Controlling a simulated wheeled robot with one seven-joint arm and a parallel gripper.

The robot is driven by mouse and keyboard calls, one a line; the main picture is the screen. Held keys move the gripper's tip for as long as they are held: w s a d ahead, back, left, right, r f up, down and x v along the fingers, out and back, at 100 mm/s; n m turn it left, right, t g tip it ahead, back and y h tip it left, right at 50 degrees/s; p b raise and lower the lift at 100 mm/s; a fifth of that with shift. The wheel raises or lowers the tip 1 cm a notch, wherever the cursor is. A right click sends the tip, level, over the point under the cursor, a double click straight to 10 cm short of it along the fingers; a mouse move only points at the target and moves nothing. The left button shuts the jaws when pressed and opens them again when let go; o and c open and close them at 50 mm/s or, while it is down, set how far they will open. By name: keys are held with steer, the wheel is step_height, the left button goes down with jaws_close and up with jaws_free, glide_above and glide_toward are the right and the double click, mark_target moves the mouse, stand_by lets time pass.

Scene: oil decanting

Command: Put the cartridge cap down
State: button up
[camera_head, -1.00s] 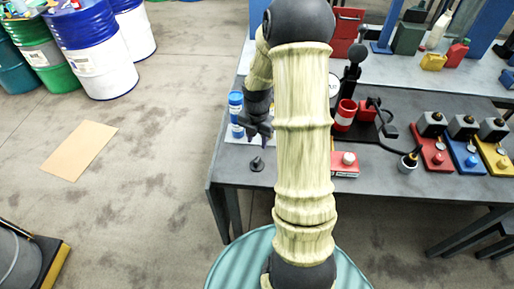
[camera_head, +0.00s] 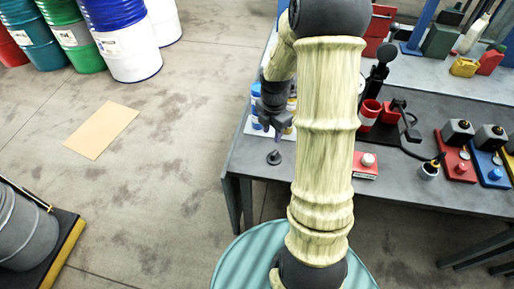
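A small dark cone-shaped piece with a wide round base (camera_head: 274,157) stands upright on the grey table near its left front corner. It may be the cartridge cap, but it is too small to be sure. My gripper (camera_head: 278,135) is dark and points down just above this piece, with a gap between them in the picture. Its fingers are small and partly overlapping, so I cannot tell whether they are open or hold anything. A blue and white cylinder, perhaps the cartridge (camera_head: 256,109), stands behind and left of my gripper, partly hidden.
The grey workbench (camera_head: 420,197) has free room at its front. A red box (camera_head: 365,170), a red cup (camera_head: 369,113) and a small pot with a hose (camera_head: 429,171) stand to the right. My arm hides the table's middle. A teal drum top (camera_head: 240,262) is below.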

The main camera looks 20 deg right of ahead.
steer(key=s+a+r+m+t, duration=0.1)
steer(key=s+a+r+m, duration=0.3)
steer(key=m, duration=0.6)
steer(key=s+a+r+m+t, duration=0.1)
steer(key=s+a+r+m, duration=0.2)
steer(key=s+a+m, duration=0.4)
steer(key=m, duration=0.4)
steer(key=shift+s+a+r+m, duration=0.2)
steer(key=shift+s+r+m, duration=0.05)
steer(key=shift+r+m, duration=0.1)
steer(key=shift+w, duration=0.1)
